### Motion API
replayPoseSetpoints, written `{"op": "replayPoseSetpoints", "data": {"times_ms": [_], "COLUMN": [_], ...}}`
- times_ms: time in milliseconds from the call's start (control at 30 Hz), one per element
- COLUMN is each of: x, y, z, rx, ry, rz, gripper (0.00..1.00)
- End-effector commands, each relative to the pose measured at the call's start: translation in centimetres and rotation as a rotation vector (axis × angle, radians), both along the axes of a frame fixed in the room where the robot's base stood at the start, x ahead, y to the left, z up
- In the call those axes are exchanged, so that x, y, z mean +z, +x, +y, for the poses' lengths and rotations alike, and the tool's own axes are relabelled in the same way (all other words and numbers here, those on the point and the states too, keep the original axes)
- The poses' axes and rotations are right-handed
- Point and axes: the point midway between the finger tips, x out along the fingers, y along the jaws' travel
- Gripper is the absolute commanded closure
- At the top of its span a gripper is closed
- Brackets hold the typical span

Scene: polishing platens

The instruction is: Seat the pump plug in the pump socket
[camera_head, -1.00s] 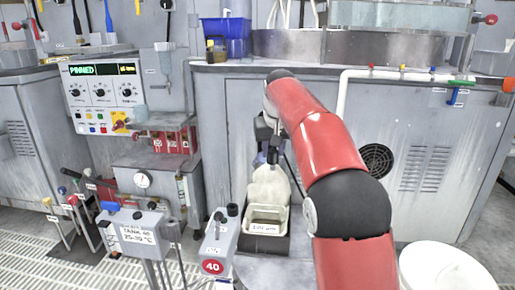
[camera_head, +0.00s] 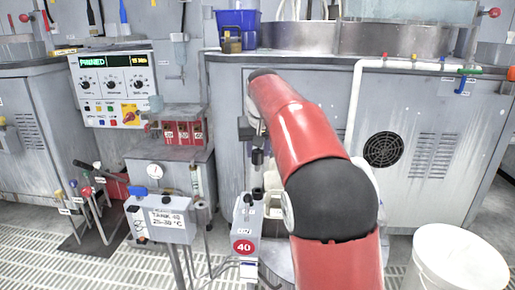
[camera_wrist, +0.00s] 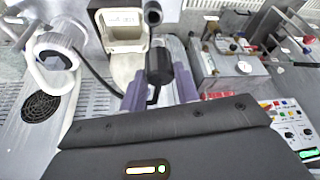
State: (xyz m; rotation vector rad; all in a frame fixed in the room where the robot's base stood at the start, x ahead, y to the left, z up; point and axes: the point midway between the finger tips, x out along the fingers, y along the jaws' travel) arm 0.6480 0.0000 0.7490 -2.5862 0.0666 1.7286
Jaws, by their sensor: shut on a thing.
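My gripper (camera_wrist: 158,92) shows in the wrist view with its purple fingers shut on the black cylindrical pump plug (camera_wrist: 159,63). A black cable runs beside it to the upper left. In the head view the dark plug (camera_head: 257,158) hangs upright below my wrist, left of my red arm, above the grey box marked 40 (camera_head: 246,232). Two black round fittings stand on that box's top. The plug appears apart from them. I cannot tell for sure which fitting is the pump socket.
A pale container (camera_wrist: 128,28) stands beyond the plug in the wrist view; my arm mostly hides it in the head view. The Tank 40 panel (camera_head: 165,219) stands left of the grey box. A white bucket (camera_head: 458,268) is at lower right. A grey cabinet (camera_head: 330,120) stands behind.

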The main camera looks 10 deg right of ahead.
Motion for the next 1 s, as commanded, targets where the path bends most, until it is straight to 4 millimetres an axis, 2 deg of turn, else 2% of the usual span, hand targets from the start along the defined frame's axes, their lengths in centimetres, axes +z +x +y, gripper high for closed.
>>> {"op": "replayPoseSetpoints", "data": {"times_ms": [33, 600, 1000], "x": [0.3, -5.2, -5.7], "y": [0.0, 0.0, 0.0], "z": [0.0, 0.0, 0.0], "rx": [0.0, 0.0, 0.0], "ry": [0.0, 0.0, 0.0], "rz": [-0.001, 0.0, -0.001], "gripper": [0.93, 0.93, 0.93]}}
